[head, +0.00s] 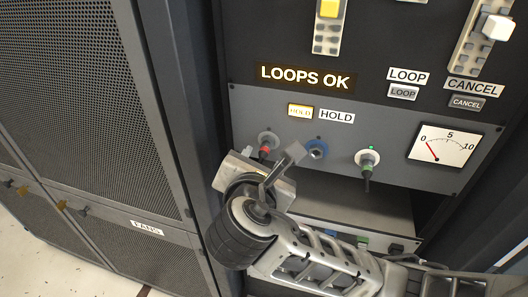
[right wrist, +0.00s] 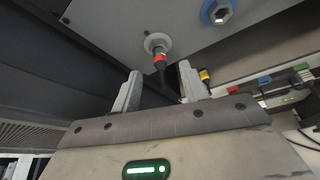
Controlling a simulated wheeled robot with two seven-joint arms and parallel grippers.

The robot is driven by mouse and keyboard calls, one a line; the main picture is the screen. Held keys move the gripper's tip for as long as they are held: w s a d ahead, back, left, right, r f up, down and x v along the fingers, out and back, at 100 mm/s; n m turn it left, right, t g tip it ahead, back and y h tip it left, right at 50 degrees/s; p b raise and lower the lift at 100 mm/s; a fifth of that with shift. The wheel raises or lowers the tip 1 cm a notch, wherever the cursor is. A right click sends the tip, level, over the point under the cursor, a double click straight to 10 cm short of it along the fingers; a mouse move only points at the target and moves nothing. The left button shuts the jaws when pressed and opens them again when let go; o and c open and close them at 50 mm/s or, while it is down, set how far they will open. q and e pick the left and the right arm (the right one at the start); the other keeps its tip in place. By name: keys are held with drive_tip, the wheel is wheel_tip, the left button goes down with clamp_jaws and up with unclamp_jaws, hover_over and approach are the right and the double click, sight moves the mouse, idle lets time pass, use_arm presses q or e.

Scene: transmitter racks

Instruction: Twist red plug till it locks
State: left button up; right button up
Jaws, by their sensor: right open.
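The red plug (head: 264,152) sits in a round grey socket at the left of the grey panel. It also shows in the right wrist view (right wrist: 160,60), with its red band and a dark cable end below it. My right gripper (right wrist: 159,82) is open, with one finger on each side below the plug. The plug lies ahead of the gap between the fingers, and no contact with it shows. In the head view the right gripper (head: 270,163) is just in front of the plug and partly hides its lower end. My left gripper is not in view.
A green-banded plug (head: 367,170) hangs farther right, beside a dial (head: 443,146). A mesh cabinet (head: 90,100) stands at the left. A lower shelf (head: 350,208) sits under the panel.

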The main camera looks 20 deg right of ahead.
sight(267, 154)
drive_tip(key=x, duration=0.5)
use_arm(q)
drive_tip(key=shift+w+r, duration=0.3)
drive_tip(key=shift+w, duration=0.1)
use_arm(e)
clamp_jaws()
drive_tip(key=shift+d+f+m+t+y+b, duration=0.15)
drive_tip(key=shift+m+t+y+b, duration=0.15)
drive_tip(key=shift+m+t+b, duration=0.45)
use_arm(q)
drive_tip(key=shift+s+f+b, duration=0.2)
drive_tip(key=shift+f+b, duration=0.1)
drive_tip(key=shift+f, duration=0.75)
use_arm(e)
drive_tip(key=shift+s+m+y, duration=0.1)
drive_tip(key=shift+m+y, duration=0.2)
drive_tip(key=shift+m, duration=0.45)
